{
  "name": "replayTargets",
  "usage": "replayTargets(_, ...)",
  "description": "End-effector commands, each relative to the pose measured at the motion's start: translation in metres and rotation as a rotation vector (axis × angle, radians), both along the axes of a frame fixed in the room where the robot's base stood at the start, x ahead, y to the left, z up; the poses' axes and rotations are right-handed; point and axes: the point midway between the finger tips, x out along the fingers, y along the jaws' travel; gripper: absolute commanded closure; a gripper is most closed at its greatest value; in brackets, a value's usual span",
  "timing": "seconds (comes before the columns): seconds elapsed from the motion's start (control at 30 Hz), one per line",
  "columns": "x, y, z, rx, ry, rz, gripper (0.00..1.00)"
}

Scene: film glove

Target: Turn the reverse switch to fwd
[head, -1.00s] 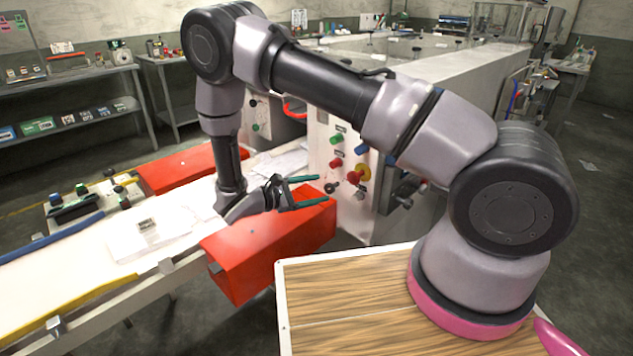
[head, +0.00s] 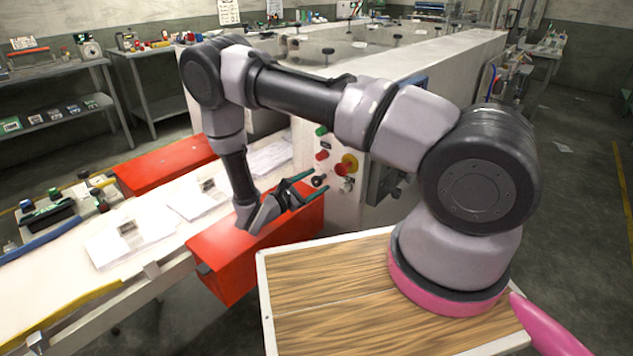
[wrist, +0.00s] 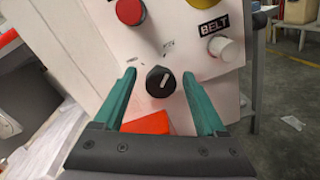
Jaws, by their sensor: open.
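The reverse switch is a black rotary knob with a white pointer mark (wrist: 161,80), on the pale panel of the machine. In the wrist view it sits ahead of my gripper (wrist: 160,88), between the two green fingers. The knob also shows small in the head view (head: 318,181), just past the fingertips. My gripper (head: 308,184) is open and empty, and a gap shows on each side of the knob. The pointer tilts slightly right of upright. The small lettering above the knob is too blurred to read.
A red button (wrist: 131,11), a yellow-based button and a white button (wrist: 223,48) by the BELT label are near the knob on the panel (wrist: 190,60). A red guard (head: 235,258) lies below my gripper. The conveyor (head: 70,290) is at left.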

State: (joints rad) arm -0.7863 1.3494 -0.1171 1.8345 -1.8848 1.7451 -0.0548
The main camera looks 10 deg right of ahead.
Motion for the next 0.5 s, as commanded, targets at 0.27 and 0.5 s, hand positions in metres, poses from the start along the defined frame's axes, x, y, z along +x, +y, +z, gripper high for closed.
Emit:
replayTargets(0.27, 0.0038, -0.0069, 0.0001, 0.000, 0.000, 0.000, 0.26)
replayTargets(0.5, 0.0038, -0.0068, 0.0000, 0.000, 0.000, -0.001, 0.72)
